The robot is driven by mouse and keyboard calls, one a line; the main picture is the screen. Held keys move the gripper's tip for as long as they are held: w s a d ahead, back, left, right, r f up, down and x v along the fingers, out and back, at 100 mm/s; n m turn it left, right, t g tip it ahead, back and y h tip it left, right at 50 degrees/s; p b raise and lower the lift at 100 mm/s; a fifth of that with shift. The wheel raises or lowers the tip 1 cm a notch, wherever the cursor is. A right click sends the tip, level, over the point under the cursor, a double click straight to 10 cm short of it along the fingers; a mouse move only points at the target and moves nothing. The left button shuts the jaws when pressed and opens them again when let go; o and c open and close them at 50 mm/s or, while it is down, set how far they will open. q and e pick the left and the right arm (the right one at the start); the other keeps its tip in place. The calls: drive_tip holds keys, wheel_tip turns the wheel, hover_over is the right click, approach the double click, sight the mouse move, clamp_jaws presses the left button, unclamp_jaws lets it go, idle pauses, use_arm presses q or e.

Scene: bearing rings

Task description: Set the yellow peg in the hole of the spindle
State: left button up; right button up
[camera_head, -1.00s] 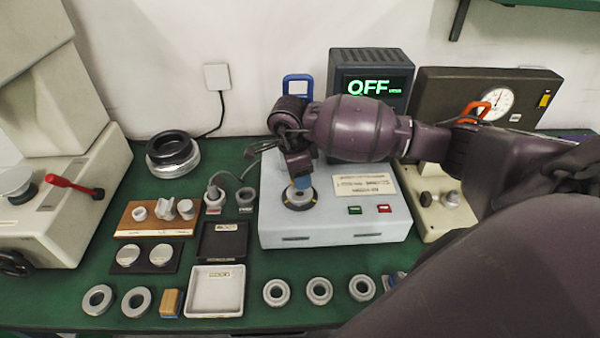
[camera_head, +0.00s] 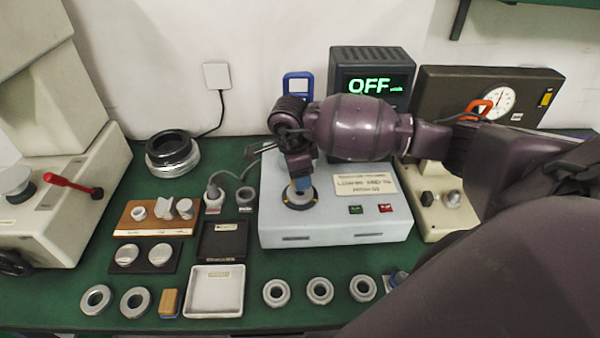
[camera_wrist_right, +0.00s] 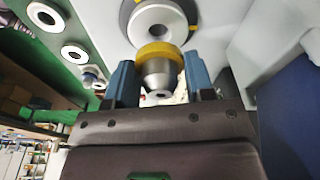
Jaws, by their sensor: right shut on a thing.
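The spindle (camera_head: 300,203) is a pale ring with a dark rim on top of the light grey machine box. It also shows in the right wrist view (camera_wrist_right: 172,29), with its hole uncovered. My right gripper (camera_head: 303,187) is over the spindle. In the right wrist view its blue fingers (camera_wrist_right: 160,82) are shut on the yellow peg (camera_wrist_right: 160,52), a grey metal piece with a yellow band. The peg is close to the spindle, and I cannot tell the gap. In the head view the gripper hides the peg. My left gripper is not in view.
The grey machine box (camera_head: 335,225) has a green and a red button. A display reading OFF (camera_head: 375,85) stands behind it. Several rings (camera_head: 319,291) lie in front. A white tray (camera_head: 215,312) and a wooden block with metal parts (camera_head: 150,231) are at left.

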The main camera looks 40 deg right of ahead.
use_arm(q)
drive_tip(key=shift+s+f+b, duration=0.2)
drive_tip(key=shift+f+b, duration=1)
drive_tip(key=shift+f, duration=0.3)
use_arm(e)
drive_tip(key=shift+f, duration=1.65)
drive_tip(key=o, duration=1.2)
drive_tip(key=shift+o, duration=0.2)
drive_tip(key=shift+r, duration=0.25)
drive_tip(key=r+p, duration=0.1)
drive_tip(key=r, duration=0.1)
drive_tip(key=r+p, duration=0.1)
drive_tip(key=r, duration=0.1)
drive_tip(key=a+r+p, duration=0.1)
drive_tip(key=r, duration=0.1)
drive_tip(key=shift+w+r, duration=0.2)
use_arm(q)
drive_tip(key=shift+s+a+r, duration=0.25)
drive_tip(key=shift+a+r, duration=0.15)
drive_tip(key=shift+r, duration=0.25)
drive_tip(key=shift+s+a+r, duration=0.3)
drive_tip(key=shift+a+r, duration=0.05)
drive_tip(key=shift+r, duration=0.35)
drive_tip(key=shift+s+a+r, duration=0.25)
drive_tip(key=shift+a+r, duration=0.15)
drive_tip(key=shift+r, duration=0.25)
use_arm(e)
drive_tip(key=shift+a+r, duration=0.1)
drive_tip(key=shift+r, duration=0.6)
